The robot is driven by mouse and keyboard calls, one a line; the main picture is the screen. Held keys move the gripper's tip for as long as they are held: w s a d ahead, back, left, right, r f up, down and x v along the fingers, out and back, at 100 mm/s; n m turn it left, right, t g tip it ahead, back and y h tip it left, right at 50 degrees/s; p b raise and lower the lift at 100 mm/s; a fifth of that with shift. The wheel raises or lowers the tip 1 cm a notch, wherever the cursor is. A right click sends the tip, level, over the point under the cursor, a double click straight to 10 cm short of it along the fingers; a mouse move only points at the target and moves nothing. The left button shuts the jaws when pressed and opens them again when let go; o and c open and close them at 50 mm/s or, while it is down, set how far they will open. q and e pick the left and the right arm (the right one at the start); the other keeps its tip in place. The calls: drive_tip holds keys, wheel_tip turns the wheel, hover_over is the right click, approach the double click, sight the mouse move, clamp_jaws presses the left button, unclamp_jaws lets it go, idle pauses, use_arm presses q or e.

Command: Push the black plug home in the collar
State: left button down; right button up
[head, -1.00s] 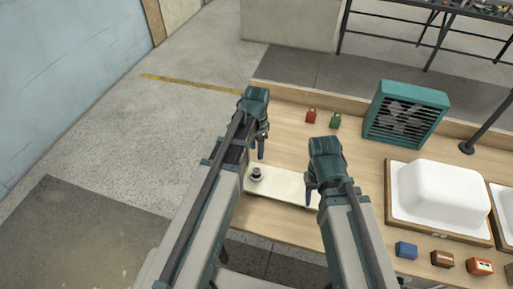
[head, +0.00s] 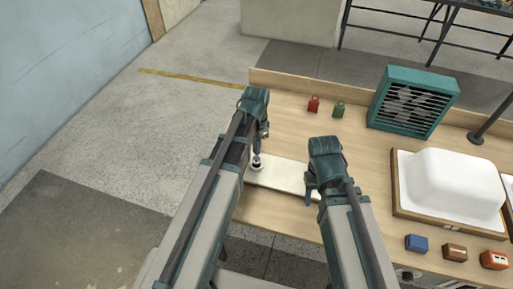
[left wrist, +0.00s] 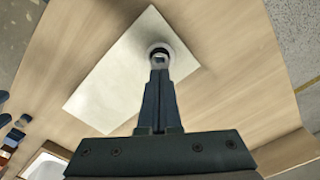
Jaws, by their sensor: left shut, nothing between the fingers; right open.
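The pale collar (head: 257,168) stands on a cream board (head: 285,177), near the board's left end. The black plug shows as a small dark spot in the collar and is mostly hidden by my left fingers. My left gripper (head: 258,153) points down right over the collar, its fingers closed together with nothing between them. In the left wrist view the closed fingertips (left wrist: 160,72) meet the near side of the round collar (left wrist: 160,50); I cannot tell whether they touch the plug or how deep it sits. My right gripper (head: 309,193) is open and empty near the board's right end.
A teal fan (head: 412,100) stands at the back right of the wooden table. A red (head: 313,104) and a green (head: 338,109) item stand behind the grippers. A white tub shell (head: 450,187) lies on the right, with several small boxes in front.

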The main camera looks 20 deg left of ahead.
sight(256, 158)
use_arm(q)
drive_tip(key=shift+f+b, duration=0.85)
drive_tip(key=shift+f, duration=0.45)
use_arm(e)
drive_tip(key=shift+f, duration=1.3)
use_arm(q)
drive_tip(key=shift+f+b, duration=0.5)
use_arm(e)
drive_tip(key=shift+f, duration=0.5)
drive_tip(key=shift+r, duration=0.1)
use_arm(q)
drive_tip(key=shift+r+p, duration=1.55)
use_arm(e)
drive_tip(key=shift+r, duration=1.45)
use_arm(q)
wheel_tip(256, 158, up, 14)
drive_tip(key=p, duration=1.4)
use_arm(e)
wheel_tip(256, 158, up, 14)
use_arm(q)
drive_tip(key=shift+f, duration=0.1)
